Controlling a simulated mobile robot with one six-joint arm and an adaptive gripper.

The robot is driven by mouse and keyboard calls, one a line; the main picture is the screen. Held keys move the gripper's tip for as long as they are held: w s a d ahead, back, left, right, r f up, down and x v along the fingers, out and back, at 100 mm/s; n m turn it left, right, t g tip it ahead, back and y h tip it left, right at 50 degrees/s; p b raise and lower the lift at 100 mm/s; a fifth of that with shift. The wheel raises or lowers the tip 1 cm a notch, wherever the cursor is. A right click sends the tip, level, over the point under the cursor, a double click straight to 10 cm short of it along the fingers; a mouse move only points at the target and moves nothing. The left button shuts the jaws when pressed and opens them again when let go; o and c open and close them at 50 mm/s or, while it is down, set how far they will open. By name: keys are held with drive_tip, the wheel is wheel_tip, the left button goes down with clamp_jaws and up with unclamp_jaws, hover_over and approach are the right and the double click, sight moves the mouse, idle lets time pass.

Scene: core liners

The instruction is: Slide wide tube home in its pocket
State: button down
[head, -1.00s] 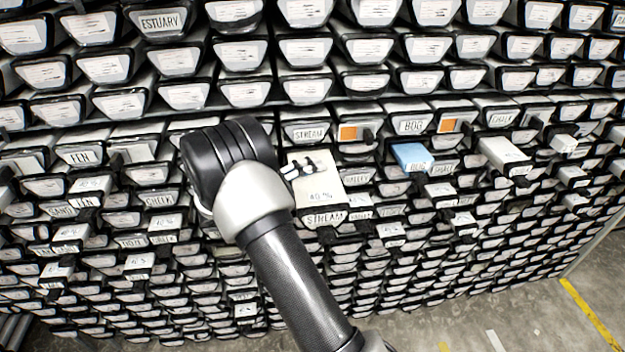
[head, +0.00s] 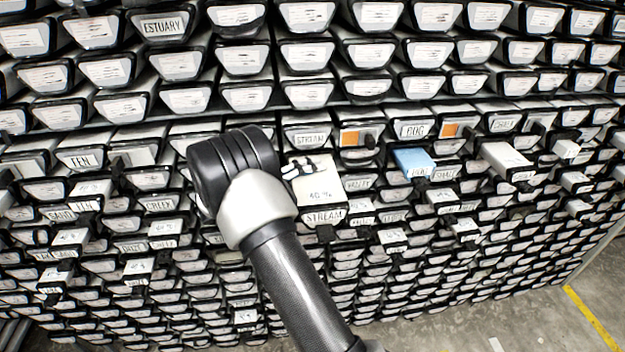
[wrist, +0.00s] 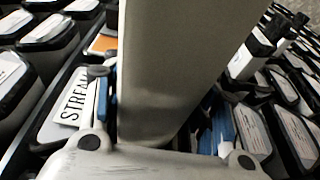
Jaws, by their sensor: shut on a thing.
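The wide tube (head: 325,192) is a long pale box with a STREAM label on its near end. It sticks out of the rack near the middle of the head view. In the wrist view the tube (wrist: 185,50) is a broad grey slab running up from my gripper (wrist: 160,105). The fingers, with blue pads, are shut on its two sides. In the head view only small parts of my gripper (head: 305,166) show beside my arm. The pocket around the tube's far end is hidden.
Another STREAM-labelled liner (head: 312,138) sits just above. A blue box (head: 413,160) and a white box (head: 508,158) stick out to the right. Orange cards (head: 349,137) mark nearby slots. Liners pack the rack closely; open floor (head: 540,325) lies at lower right.

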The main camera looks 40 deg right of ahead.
drive_tip(key=shift+w+d+r+b, duration=0.2)
drive_tip(key=shift+w+d+b, duration=0.3)
drive_tip(key=shift+w, duration=0.35)
drive_tip(key=c, duration=0.8)
unclamp_jaws()
drive_tip(key=shift+d, duration=0.1)
drive_tip(key=shift+o, duration=1.1)
drive_tip(key=shift+f, duration=0.25)
drive_tip(key=v, duration=1.2)
drive_tip(key=shift+r, duration=0.2)
drive_tip(key=shift+s, duration=0.1)
